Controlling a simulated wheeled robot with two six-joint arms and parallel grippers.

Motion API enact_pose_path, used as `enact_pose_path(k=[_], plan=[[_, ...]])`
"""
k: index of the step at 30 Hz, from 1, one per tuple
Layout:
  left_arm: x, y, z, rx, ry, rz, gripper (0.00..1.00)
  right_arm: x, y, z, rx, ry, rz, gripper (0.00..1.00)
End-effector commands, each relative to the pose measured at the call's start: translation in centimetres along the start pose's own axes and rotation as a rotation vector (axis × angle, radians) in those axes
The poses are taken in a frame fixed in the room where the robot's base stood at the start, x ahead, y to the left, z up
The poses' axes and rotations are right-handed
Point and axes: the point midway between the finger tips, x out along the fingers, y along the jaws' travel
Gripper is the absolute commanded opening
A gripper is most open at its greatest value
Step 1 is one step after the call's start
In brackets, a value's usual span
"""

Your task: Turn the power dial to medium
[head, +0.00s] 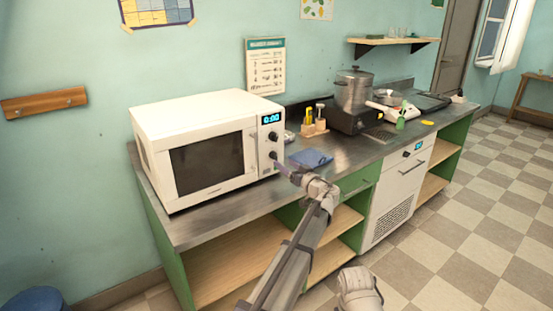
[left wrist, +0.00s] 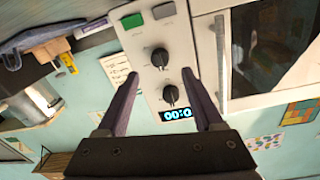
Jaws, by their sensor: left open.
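The white microwave (head: 205,150) stands on the metal counter with its door shut. Its panel has a blue display (head: 271,118) reading 0:00, with an upper dial (head: 273,136) and a lower dial (head: 273,155) below it. My left gripper (head: 278,166) is open close to the panel, near the lower dial. In the left wrist view the panel appears upside down. The lower dial (left wrist: 160,57) and upper dial (left wrist: 171,95) show between the open fingers; I see no grip on either. Dial labels are too small to read, so I cannot tell which is power.
A blue cloth (head: 310,158) lies on the counter right of the microwave. Green and grey buttons (left wrist: 131,20) sit below the dials. The tiled floor (head: 450,230) is clear.

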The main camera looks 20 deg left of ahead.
Motion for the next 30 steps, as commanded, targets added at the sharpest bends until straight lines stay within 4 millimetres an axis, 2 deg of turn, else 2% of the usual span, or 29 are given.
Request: enact_pose_path(k=[9,12,21,30], plan=[[4.9,0.1,0.0,0.000,-0.001,-0.003,0.68,0.0,0.0,0.0,0.000,0.000,0.000,0.00],[6.0,0.1,0.0,0.000,-0.001,-0.001,0.68,0.0,0.0,0.0,0.000,0.000,0.000,0.00],[6.4,-0.1,0.0,0.000,-0.001,-0.001,0.68,0.0,0.0,0.0,0.000,0.000,0.000,0.00],[6.4,-0.1,0.0,0.000,-0.001,-0.001,0.36,0.0,0.0,0.0,0.000,0.000,0.000,0.00]])
